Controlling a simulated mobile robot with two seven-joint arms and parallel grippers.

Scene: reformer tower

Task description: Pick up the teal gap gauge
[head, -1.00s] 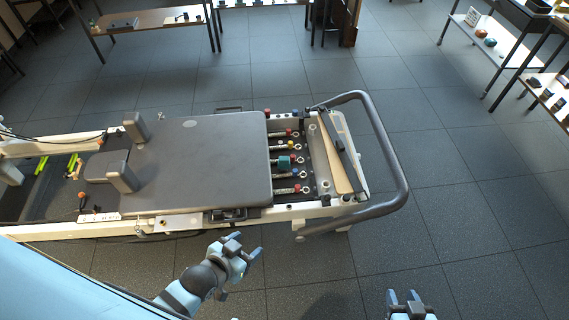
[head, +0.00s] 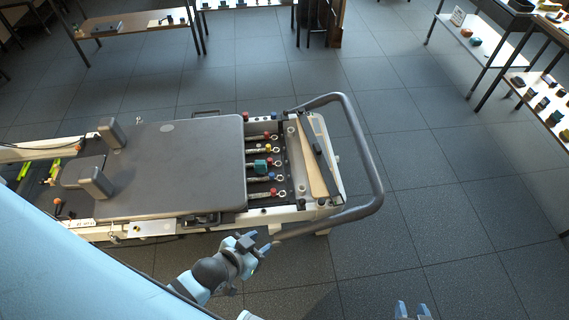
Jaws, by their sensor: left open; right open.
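The teal gap gauge (head: 260,167) is a small teal block among the springs at the right end of the reformer (head: 190,160). It sits just right of the grey carriage pad. My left gripper (head: 262,243) is open and empty, in front of the reformer's near rail, below the gauge in the picture and apart from it. My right gripper (head: 412,309) is open at the bottom edge of the head view, over the floor, far from the gauge. Only its fingertips show.
A grey curved bar (head: 372,165) rings the reformer's right end. Several springs with red, yellow and blue ends lie around the gauge. Shelves with small objects (head: 480,50) stand at the upper right, and a table (head: 130,24) at the upper left. The floor at right is clear.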

